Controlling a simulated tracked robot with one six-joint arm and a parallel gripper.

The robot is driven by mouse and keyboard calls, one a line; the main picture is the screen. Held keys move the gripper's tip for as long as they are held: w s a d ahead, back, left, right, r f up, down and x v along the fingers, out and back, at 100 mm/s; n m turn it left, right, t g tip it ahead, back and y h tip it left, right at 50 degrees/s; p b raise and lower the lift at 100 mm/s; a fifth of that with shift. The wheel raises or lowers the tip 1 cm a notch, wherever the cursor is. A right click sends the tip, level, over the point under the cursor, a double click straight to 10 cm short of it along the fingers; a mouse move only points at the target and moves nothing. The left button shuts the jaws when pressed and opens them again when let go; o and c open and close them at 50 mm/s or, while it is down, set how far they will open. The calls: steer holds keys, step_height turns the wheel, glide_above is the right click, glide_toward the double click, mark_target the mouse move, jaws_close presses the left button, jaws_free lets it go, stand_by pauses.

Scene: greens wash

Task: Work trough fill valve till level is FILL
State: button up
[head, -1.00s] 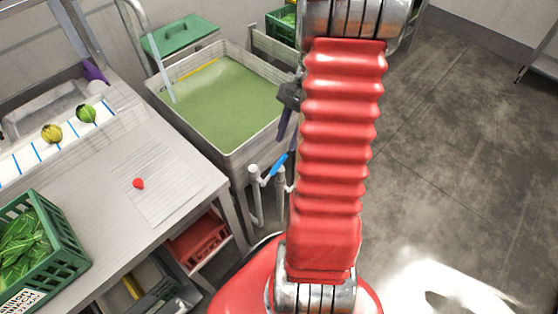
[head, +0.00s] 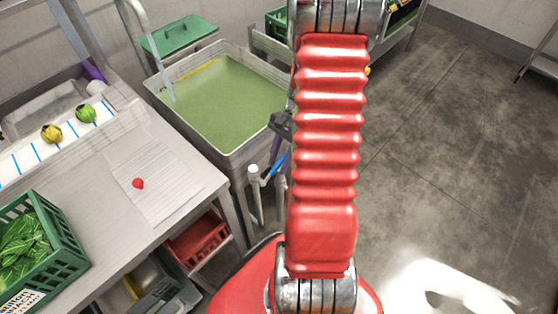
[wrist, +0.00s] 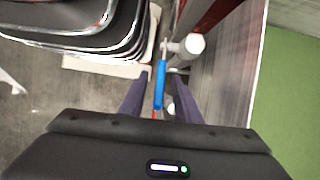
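The trough (head: 180,118) is a pale rectangular basin holding green water (head: 225,100). A yellow line (head: 200,72) shows on its far inner wall, above the water; any FILL lettering is too small to read. The fill valve's blue handle (head: 270,170) sits on white pipes (head: 255,195) at the trough's near side, partly hidden by my arm. My gripper (head: 275,152) is just above the handle. In the wrist view, my gripper (wrist: 160,80) is open, with one purple finger on each side of the blue handle (wrist: 159,88). I cannot tell whether they touch it.
A steel table (head: 95,205) on the left bears a green crate of leaves (head: 50,245), a red item (head: 138,183) and two round vegetables on a marked strip. A red crate (head: 197,240) is below. A green lid (head: 180,36) is behind the trough. The floor at right is open.

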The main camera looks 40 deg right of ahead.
jaws_close()
stand_by(0.4)
